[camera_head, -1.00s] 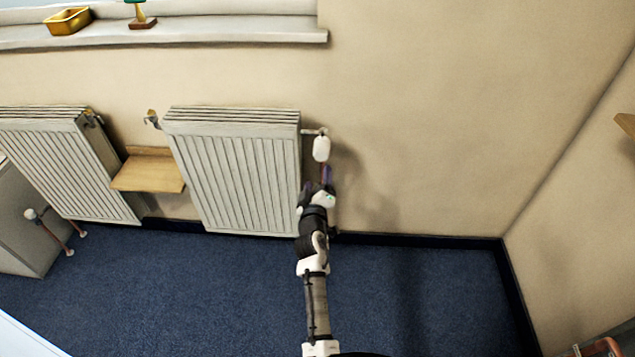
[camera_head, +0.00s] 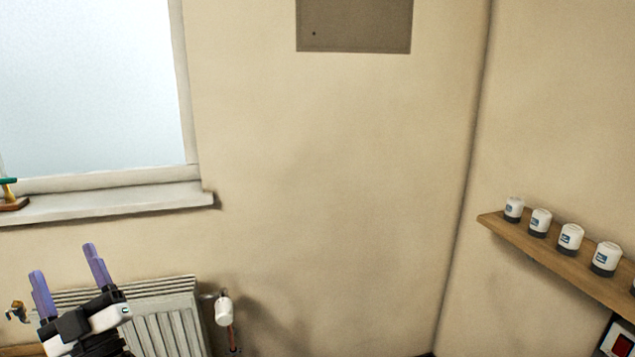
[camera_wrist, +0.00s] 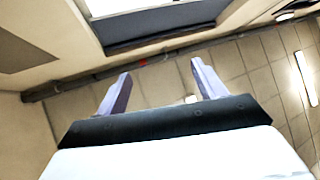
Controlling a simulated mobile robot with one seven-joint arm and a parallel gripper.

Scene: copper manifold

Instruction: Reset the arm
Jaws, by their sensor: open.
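My gripper (camera_head: 68,276) is at the lower left of the head view, in front of the radiator. Its two purple fingers point up and stand apart, with nothing between them. In the wrist view my gripper (camera_wrist: 158,82) also shows open and empty, with the tiled ceiling (camera_wrist: 240,60) and the top of a window beyond the fingers. The rest of my arm is mostly out of view.
A white radiator (camera_head: 165,318) is on the wall below the windowsill (camera_head: 120,205), with a white valve head (camera_head: 224,310) at its right. A wooden shelf (camera_head: 545,255) on the right wall holds several white-and-dark cylinders. A grey panel (camera_head: 353,25) is high on the wall.

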